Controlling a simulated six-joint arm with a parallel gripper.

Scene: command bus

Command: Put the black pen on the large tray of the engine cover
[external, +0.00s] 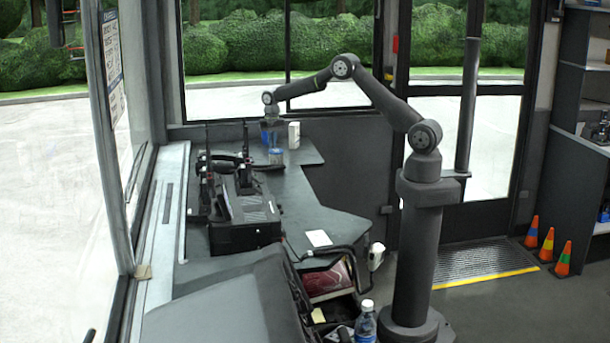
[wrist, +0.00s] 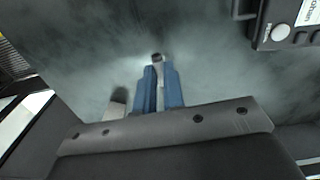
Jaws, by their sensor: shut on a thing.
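My gripper (external: 271,136) is at the far end of the dark console, low over its top, beside a white box. In the wrist view its two blue fingers (wrist: 160,72) are closed around a slim thing with a dark round end (wrist: 157,58). This appears to be the black pen, but its length is mostly hidden by the fingers. In the external view the pen is too small to make out. A dark grey cover (external: 215,300) fills the front, with an open recess (external: 330,285) to its right; I cannot tell which part is the large tray.
The white box (external: 294,135) stands close right of the gripper. A black radio-like unit (external: 243,225) and a headset (external: 222,160) sit on the console (external: 300,200). A white card (external: 318,238) lies nearer. A bottle (external: 366,322) stands by my base.

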